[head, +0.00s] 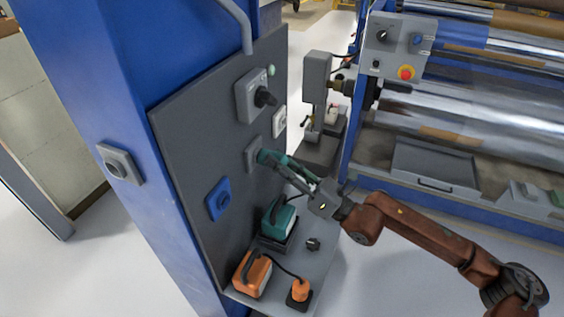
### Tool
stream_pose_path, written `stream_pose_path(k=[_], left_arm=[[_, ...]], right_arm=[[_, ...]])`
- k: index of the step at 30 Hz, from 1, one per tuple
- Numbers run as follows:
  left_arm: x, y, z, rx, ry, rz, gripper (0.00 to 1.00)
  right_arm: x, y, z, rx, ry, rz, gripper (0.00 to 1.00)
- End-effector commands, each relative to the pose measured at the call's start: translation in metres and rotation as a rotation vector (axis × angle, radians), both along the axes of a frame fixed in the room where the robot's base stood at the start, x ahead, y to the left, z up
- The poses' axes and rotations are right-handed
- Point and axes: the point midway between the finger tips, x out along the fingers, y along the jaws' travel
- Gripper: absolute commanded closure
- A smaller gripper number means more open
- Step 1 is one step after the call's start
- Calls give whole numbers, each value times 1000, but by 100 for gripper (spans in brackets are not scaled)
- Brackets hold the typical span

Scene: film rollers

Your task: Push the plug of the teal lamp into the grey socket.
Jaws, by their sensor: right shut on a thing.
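The teal lamp (279,222) stands on a grey shelf at the foot of the dark panel, with a dark cable looping from it. Its teal plug (265,156) is in the jaws of my right gripper (283,166), which reaches in from the right. The plug points left at the grey socket (252,154) on the dark panel. Its front end overlaps the socket's right side in the head view. I cannot tell whether it touches or how far in it is. My left gripper is not in view.
The panel also bears a blue socket (219,200), a white socket (280,121) and a rotary switch box (255,95). An orange lamp (252,275), an orange plug (300,290) in a dark holder, and an empty dark holder (313,243) are on the shelf (325,262).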

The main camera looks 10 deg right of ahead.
Motion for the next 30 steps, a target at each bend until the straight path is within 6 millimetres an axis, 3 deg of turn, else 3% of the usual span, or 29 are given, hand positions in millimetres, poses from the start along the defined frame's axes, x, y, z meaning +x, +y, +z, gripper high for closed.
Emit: stream_pose_path(k=[3, 4, 12, 23, 30], left_arm=[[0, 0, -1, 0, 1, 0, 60], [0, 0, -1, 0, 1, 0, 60], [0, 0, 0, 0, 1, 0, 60], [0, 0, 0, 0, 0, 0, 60], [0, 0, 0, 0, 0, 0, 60]], right_arm=[[1, 2, 1, 1, -1, 0, 100], [1, 2, 1, 1, -1, 0, 69], [1, 2, 1, 0, -1, -1, 51], [-2, -3, -3, -2, 0, -2, 51], [-26, -34, -18, -5, 2, -4, 51]])
